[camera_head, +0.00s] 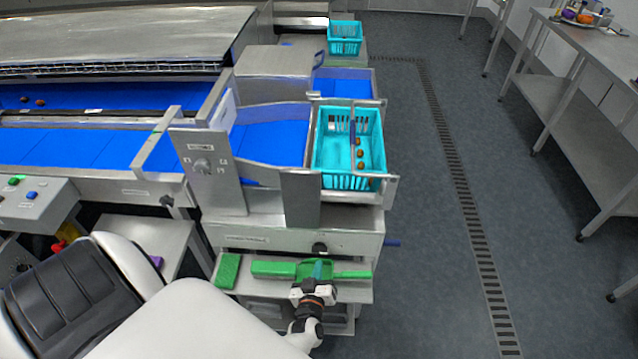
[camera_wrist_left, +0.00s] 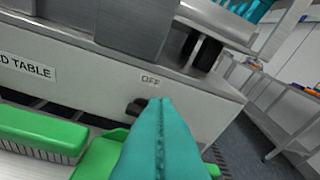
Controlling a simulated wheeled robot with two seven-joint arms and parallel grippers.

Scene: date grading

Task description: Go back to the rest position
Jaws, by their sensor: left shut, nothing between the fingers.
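My left gripper (camera_head: 317,272) is low in front of the grading machine, over the small steel shelf with green cleaning tools. In the left wrist view its teal fingers (camera_wrist_left: 160,135) are pressed together with nothing between them. Behind them is the machine's steel front with a black knob (camera_wrist_left: 138,106) below the label "OFF". My right gripper does not show in either view.
A green brush (camera_head: 272,269) and a green block (camera_head: 228,270) lie on the shelf (camera_head: 350,291). A teal basket (camera_head: 374,182) holding a few dates stands above at the chute end. Open grey floor (camera_head: 420,290) lies to the right, then a steel table (camera_head: 590,45).

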